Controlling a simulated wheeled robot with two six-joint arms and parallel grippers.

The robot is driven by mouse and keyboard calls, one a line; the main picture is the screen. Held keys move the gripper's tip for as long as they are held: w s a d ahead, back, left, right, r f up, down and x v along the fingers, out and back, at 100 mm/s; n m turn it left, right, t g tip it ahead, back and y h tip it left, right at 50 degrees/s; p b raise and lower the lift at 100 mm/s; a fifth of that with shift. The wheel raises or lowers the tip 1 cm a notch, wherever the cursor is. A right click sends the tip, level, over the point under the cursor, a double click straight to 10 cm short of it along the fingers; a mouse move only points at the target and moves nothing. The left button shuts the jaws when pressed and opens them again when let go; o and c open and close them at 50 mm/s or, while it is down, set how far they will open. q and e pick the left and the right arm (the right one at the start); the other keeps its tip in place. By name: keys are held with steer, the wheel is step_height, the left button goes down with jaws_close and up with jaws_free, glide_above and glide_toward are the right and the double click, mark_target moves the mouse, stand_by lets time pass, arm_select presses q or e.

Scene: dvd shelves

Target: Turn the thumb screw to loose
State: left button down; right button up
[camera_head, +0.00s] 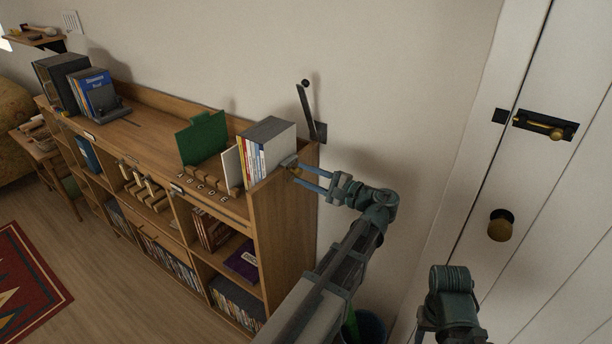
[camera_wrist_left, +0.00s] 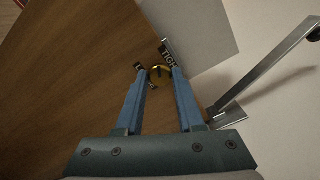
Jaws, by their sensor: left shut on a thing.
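The thumb screw (camera_wrist_left: 160,75) is a round brass knob with a dark mark on its face. It sits on the wooden side of the shelf, between small dark labels; the right label (camera_wrist_left: 168,54) seems to read "TIGHT", and the left one (camera_wrist_left: 140,72) is partly hidden. My left gripper (camera_wrist_left: 158,77) is shut on the knob, one blue finger on each side. In the head view my left gripper (camera_head: 292,171) reaches the shelf's upper right end, where the knob is small. My right arm shows at the bottom right, but its fingers are not visible.
The wooden shelf (camera_head: 283,215) holds books and cases. A metal lever (camera_head: 305,105) on a dark wall plate rises behind its right end, close to my left gripper. A white door (camera_head: 540,200) with a brass knob (camera_head: 500,226) and bolt (camera_head: 545,124) stands at right.

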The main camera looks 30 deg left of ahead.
arm_select(q)
steer(key=n, duration=0.6)
steer(key=shift+n, duration=0.3)
steer(key=n, duration=1.1)
steer(key=shift+n, duration=0.3)
steer(key=n, duration=0.5)
steer(key=shift+s+f, duration=0.1)
steer(key=shift+n, duration=0.4)
steer(key=c, duration=0.5)
jaws_free()
steer(key=shift+c, duration=0.2)
steer(key=shift+d, duration=0.15)
